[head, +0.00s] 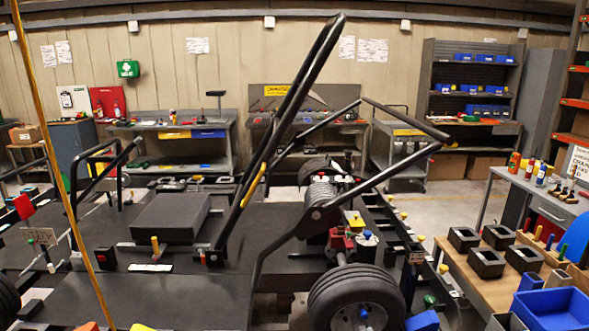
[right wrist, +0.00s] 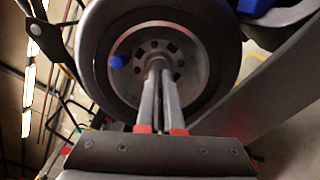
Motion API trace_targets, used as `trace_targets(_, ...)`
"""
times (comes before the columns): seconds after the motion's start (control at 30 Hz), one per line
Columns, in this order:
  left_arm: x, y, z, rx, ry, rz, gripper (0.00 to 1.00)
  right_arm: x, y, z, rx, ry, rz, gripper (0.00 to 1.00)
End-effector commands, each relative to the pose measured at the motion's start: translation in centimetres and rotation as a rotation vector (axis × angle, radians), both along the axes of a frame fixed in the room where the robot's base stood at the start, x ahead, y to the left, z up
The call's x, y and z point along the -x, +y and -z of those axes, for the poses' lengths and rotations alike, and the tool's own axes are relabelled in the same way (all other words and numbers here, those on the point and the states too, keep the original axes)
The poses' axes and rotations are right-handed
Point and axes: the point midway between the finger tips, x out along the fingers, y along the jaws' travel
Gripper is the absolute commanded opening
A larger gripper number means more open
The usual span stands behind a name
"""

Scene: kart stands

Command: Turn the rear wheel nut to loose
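A black-tyred wheel (head: 357,300) with a grey rim stands at the bottom of the head view, its lower part cut off. It fills the top of the right wrist view (right wrist: 100,80), with a ring of holes around its hub. The wheel nut (right wrist: 157,63) is at the hub centre, partly covered by my fingertips. A blue knob (right wrist: 118,62) sits on the rim beside it. My right gripper (right wrist: 161,78) points straight at the hub. Its grey fingers are close together with a narrow gap, tips at the nut; whether they grip it is unclear. My left gripper is not in view.
A dark kart frame with angled bars (head: 290,110) rises beside the wheel. A wooden bench (head: 480,285) with black boxes and a blue bin (head: 553,308) is at the right. Workbenches (head: 170,140) line the back wall, with open floor before them.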

Motion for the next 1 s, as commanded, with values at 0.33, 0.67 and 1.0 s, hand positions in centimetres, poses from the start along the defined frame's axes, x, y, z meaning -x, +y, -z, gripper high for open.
trace_targets(0.33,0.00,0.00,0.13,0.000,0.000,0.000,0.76,0.01,0.63,-0.43,-0.003,-0.001,-0.006,0.00)
trace_targets(0.67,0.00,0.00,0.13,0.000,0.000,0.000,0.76,0.03,0.69,-0.41,-0.003,0.001,-0.008,0.00)
trace_targets(1.0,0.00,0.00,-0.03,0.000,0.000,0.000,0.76,0.05,-0.04,-0.99,-0.001,0.000,-0.006,0.00)
